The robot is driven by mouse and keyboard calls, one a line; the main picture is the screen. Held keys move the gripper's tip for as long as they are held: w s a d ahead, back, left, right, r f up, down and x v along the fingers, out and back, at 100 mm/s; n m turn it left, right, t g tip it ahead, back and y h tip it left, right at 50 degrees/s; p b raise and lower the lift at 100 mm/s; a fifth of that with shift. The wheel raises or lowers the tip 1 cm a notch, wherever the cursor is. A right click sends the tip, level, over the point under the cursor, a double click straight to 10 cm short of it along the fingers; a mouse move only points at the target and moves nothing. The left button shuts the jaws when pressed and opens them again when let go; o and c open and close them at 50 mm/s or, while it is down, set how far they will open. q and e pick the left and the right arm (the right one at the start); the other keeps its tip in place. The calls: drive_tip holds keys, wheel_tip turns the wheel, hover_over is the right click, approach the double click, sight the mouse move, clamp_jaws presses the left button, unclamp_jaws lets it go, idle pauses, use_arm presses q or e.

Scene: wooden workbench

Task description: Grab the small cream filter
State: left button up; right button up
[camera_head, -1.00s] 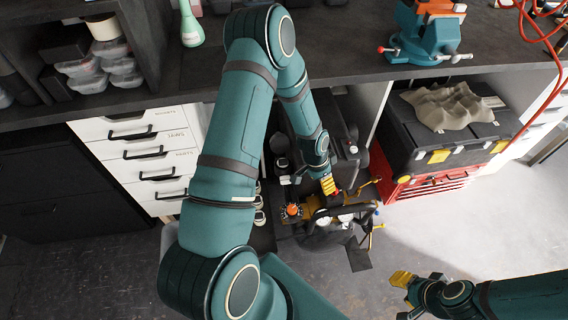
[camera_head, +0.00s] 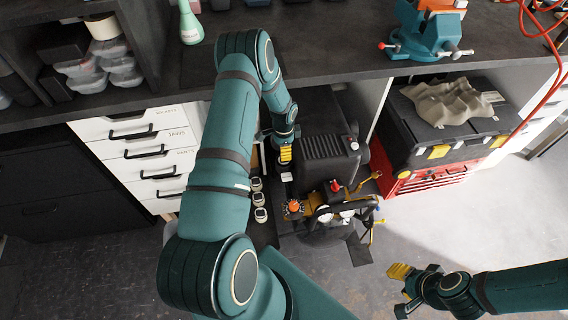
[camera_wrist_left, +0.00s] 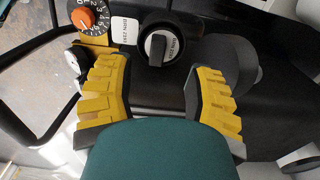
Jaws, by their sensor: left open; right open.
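I cannot pick out the small cream filter with certainty. Several small, pale-rimmed round pieces (camera_head: 259,198) stand in a row beside the drawers, under the bench, in the head view. My left gripper (camera_head: 285,158) is above and to the right of that row in the picture, beside a dark ribbed machine (camera_head: 330,150). In the left wrist view my left gripper (camera_wrist_left: 158,75) is open, its yellow fingers apart. A black knob (camera_wrist_left: 160,45) with a pale label shows between and beyond them. My right gripper (camera_head: 403,290) is open and empty over the floor at lower right.
An orange dial (camera_wrist_left: 84,18) is at top left in the wrist view. White drawers (camera_head: 150,152) stand left of my left arm. A red and black toolbox (camera_head: 435,185) stands right. The bench top (camera_head: 330,45) is above; a teal vise (camera_head: 425,35) sits on it.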

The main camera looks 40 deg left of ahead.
use_arm(q)
drive_tip(key=shift+d+f+b, duration=0.15)
drive_tip(key=shift+f+b, duration=0.3)
drive_tip(key=shift+f, duration=2.35)
clamp_jaws()
